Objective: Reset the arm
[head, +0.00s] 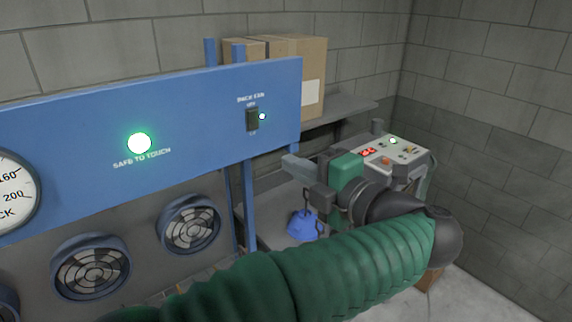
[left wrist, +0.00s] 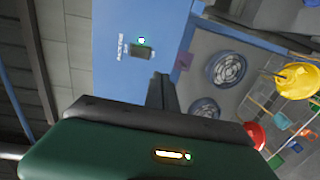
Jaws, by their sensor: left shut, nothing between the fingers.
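My left arm, in a green ribbed sleeve, crosses the lower right of the head view. My left gripper (head: 293,172) is shut and empty, in front of the right end of the blue panel (head: 200,105). In the left wrist view the shut fingers (left wrist: 160,90) point toward the panel, with the rack fan switch (left wrist: 142,52) beyond them. The gripper appears apart from the panel. My right gripper is not in view.
A green "safe to touch" lamp (head: 140,143) glows on the panel above round fans (head: 189,224). Cardboard boxes (head: 300,70) sit on a shelf behind. A control box (head: 400,160) and a blue hood (head: 303,225) are near my arm.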

